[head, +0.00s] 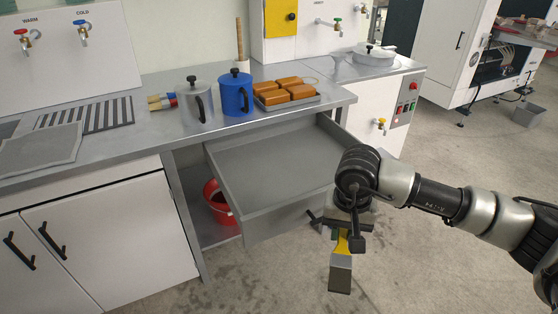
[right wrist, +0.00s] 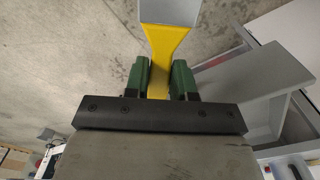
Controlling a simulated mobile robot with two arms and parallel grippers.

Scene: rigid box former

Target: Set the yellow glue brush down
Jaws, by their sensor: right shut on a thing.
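The yellow glue brush (head: 341,246) hangs from my right gripper (head: 346,228) in the head view, above the floor and to the right of the pulled-out drawer. Its wide grey end (head: 340,274) points down. In the right wrist view the yellow handle (right wrist: 167,45) runs between the two green fingers of my right gripper (right wrist: 160,72), which are shut on it. The brush touches nothing else that I can see. My left gripper is not in view.
The open drawer (head: 275,175) looks empty. The counter (head: 130,140) carries a grey pot (head: 196,105), a blue pot (head: 235,95), several brown blocks (head: 285,92) and other brushes (head: 160,102). A red bucket (head: 217,203) stands under the counter. Bare counter shows near the front edge.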

